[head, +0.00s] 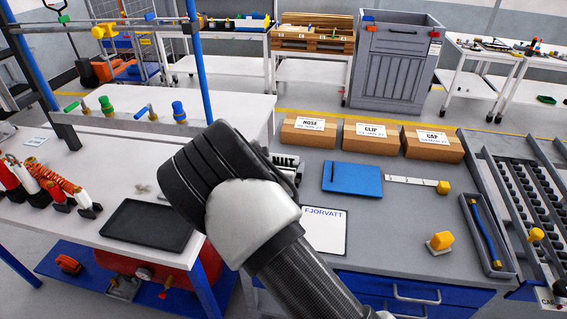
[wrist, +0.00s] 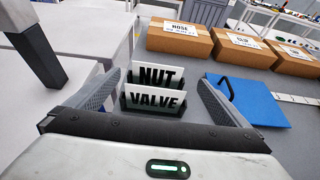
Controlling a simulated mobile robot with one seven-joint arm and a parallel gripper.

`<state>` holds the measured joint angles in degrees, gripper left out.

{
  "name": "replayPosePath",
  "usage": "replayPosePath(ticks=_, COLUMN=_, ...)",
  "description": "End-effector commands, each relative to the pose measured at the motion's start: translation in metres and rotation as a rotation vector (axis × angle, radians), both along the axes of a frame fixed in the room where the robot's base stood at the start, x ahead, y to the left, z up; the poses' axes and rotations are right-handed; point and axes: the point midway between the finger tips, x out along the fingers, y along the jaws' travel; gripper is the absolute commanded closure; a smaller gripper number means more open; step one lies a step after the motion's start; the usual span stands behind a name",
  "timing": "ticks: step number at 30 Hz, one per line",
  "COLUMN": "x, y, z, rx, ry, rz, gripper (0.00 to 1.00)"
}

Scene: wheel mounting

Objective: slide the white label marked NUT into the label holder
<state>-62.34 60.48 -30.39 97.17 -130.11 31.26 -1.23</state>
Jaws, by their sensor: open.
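The white label marked NUT (wrist: 160,76) stands upright in the wrist view, black letters facing me. A second white label, marked VALVE (wrist: 155,101), stands just in front of it. My gripper (wrist: 160,82) is open, with one grey finger on each side of the two labels. I cannot make out the label holder in either view.
Boxes marked HOSE (head: 309,131), CLIP (head: 371,139) and CAP (head: 433,144) line the grey bench's back. A blue clipboard-like plate (head: 352,178) lies in front. A blue-handled tool tray (head: 487,235) and roller rack (head: 525,195) are at right. A black tray (head: 147,226) is at left.

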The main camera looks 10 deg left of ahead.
Motion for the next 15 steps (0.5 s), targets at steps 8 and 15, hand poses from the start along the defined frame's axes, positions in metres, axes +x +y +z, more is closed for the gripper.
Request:
replayPosePath(ticks=8, x=0.025, y=0.002, z=-0.011, rx=0.0, ry=0.0, rz=0.0, gripper=0.0)
replayPosePath(ticks=15, x=0.052, y=0.007, z=-0.026, rx=-0.003, ry=-0.001, rz=0.001, gripper=0.0)
